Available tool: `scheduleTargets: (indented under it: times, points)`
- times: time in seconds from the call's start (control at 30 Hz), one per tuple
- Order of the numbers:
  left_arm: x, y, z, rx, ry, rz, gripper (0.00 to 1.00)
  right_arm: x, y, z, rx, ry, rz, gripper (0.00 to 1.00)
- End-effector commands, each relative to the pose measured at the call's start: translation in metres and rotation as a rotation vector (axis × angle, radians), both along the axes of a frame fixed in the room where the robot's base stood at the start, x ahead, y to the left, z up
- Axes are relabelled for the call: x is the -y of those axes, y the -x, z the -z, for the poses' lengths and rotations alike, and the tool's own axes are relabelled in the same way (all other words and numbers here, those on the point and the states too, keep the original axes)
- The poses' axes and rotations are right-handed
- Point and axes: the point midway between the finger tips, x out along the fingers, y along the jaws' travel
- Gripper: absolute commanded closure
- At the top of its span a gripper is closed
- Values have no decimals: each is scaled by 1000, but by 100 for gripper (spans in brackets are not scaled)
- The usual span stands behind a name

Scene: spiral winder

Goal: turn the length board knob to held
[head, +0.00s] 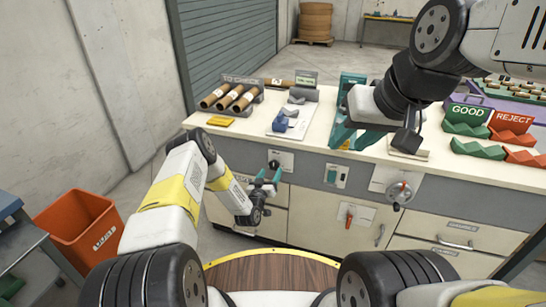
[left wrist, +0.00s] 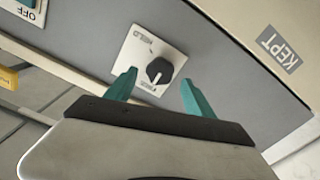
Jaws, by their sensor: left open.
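The length board knob (left wrist: 159,71) is a black knob on a white plate (left wrist: 141,47) on the grey bench front. In the left wrist view, HELD is printed at the plate's upper end, and a label too small to read is at the lower end. A pale mark on the knob seems to point toward the lower label. My left gripper (left wrist: 156,92) is open, its teal fingers short of the knob and to either side of it, apparently not touching. In the head view my left gripper (head: 269,176) is just below the knob (head: 274,164). My right gripper (head: 358,138) is over the bench top; its jaw opening is unclear.
Right of the knob on the bench front are a switch plate (head: 337,176), a red-handled control (head: 349,218) and a round crank (head: 400,192). A KEPT label (left wrist: 279,48) is near the knob. Brown tubes (head: 229,97) lie on the bench top. An orange bin (head: 80,228) stands left.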

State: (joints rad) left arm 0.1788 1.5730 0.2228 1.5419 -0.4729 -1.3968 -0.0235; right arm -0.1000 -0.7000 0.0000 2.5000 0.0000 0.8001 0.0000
Motion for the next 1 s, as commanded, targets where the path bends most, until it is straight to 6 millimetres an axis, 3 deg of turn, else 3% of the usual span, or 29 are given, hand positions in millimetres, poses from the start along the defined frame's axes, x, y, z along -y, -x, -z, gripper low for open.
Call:
scheduleTargets:
  times: [0.1,0.3,0.63,0.93,1.0]
  points:
    - [6,-19,-1,3,-1,-1,38,0,0,0,0,0,0,64]
    - [13,-39,0,0,0,0,38,0,0,0,0,0,0,64]
    - [14,-43,0,-2,-1,0,38,0,0,0,0,0,0,64]
    - [13,-43,0,-2,-2,0,97,0,0,0,0,0,0,64]
    - [13,-43,0,-1,-1,-1,100,0,0,0,0,0,0,64]
